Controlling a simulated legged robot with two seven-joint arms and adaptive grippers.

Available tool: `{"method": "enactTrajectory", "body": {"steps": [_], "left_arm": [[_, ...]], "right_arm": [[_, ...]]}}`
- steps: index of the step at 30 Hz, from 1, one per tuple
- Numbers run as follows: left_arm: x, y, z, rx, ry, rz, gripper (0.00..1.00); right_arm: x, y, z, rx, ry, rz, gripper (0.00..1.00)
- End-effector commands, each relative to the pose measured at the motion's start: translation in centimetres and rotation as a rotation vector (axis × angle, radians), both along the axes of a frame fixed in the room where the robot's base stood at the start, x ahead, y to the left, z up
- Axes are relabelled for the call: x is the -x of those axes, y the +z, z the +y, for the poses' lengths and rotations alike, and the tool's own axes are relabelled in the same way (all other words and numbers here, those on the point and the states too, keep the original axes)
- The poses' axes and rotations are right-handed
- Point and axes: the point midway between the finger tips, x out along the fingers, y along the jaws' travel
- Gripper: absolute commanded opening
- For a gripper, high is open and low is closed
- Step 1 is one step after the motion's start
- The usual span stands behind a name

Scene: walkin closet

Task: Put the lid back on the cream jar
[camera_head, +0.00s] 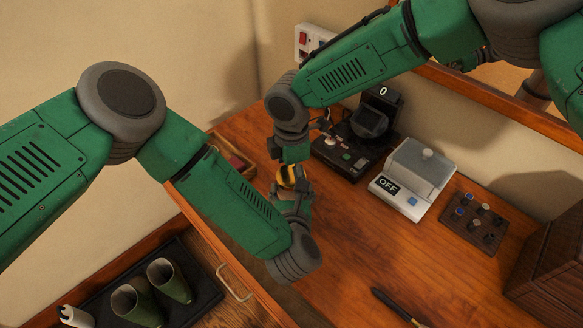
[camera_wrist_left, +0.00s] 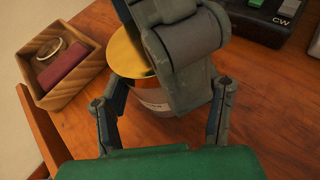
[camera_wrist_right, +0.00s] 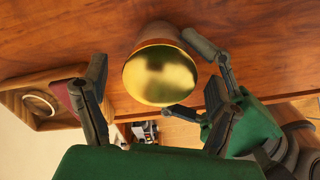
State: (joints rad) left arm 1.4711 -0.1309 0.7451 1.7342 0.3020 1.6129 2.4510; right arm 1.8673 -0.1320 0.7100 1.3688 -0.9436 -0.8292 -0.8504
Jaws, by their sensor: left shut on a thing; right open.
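The cream jar (camera_wrist_left: 152,98) stands on the wooden counter with a pale, labelled body. The gold lid (camera_wrist_left: 124,54) lies over its top; whether it is fully seated I cannot tell. My left gripper (camera_head: 292,192) is shut around the jar's body from the near side. My right gripper (camera_head: 284,160) is above the jar with its fingers open. In the right wrist view the lid (camera_wrist_right: 160,76) fills the space between the open fingers and hides most of the jar. In the left wrist view my right gripper covers part of the lid and jar.
A small wooden tray (camera_wrist_left: 40,92) with a ring and a dark red item stands left of the jar. A black device (camera_head: 345,160) and a grey scale reading OFF (camera_head: 405,196) stand to the right. An open drawer (camera_head: 205,270) holds green cups. A pen-like tool (camera_head: 395,305) lies at front.

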Motion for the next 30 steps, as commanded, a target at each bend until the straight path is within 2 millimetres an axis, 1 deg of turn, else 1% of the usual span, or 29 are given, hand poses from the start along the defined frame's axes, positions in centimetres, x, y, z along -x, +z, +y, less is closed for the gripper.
{"method": "enactTrajectory", "body": {"steps": [3, 4, 5, 6, 8, 9, 12, 14, 17, 21, 25, 27, 30], "left_arm": [[0.03, -0.08, 0.01, 0.000, 0.000, 0.002, 0.00], [0.03, -0.09, 0.01, 0.000, 0.000, 0.002, 0.00], [0.03, -0.09, 0.01, 0.000, 0.000, 0.002, 0.00], [0.03, -0.09, 0.01, 0.000, 0.000, 0.002, 0.00], [0.03, -0.08, 0.01, 0.000, 0.000, 0.002, 0.00], [0.03, -0.08, 0.01, 0.000, 0.000, 0.002, 0.00], [0.03, -0.08, 0.01, 0.000, 0.000, 0.002, 0.00], [0.03, -0.08, 0.00, 0.000, 0.000, 0.002, 0.00], [0.03, -0.07, 0.00, 0.000, -0.001, 0.002, 0.00], [0.03, -0.08, -0.01, 0.001, -0.001, 0.002, 0.00], [0.03, -0.08, -0.02, 0.000, -0.001, 0.002, 0.00], [0.03, -0.08, -0.02, 0.000, -0.001, 0.002, 0.00], [0.03, -0.08, -0.02, 0.000, -0.001, 0.002, 0.00]], "right_arm": [[0.00, 0.00, 0.01, 0.000, 0.000, 0.000, 0.81], [0.00, 0.01, 0.01, 0.000, 0.000, 0.000, 0.77], [0.00, 0.01, 0.01, 0.000, 0.000, 0.000, 0.67], [0.00, 0.01, 0.01, 0.000, 0.000, 0.000, 0.53], [0.00, 0.02, 0.01, 0.000, 0.000, 0.000, 0.32], [0.00, 0.02, 0.01, 0.000, 0.000, 0.000, 0.27], [0.01, 0.03, 0.02, 0.000, -0.006, 0.000, 0.26], [0.04, 0.02, 0.03, 0.001, -0.041, 0.000, 0.26], [0.03, 0.08, 0.05, 0.004, -0.204, -0.003, 0.26], [0.07, 0.05, 0.08, 0.006, -0.577, -0.007, 0.26], [0.05, 0.01, 0.09, 0.005, -0.894, -0.007, 0.26], [0.05, -0.01, 0.10, 0.003, -0.993, -0.004, 0.26], [0.07, -0.02, 0.13, 0.001, -0.982, -0.001, 0.26]]}}
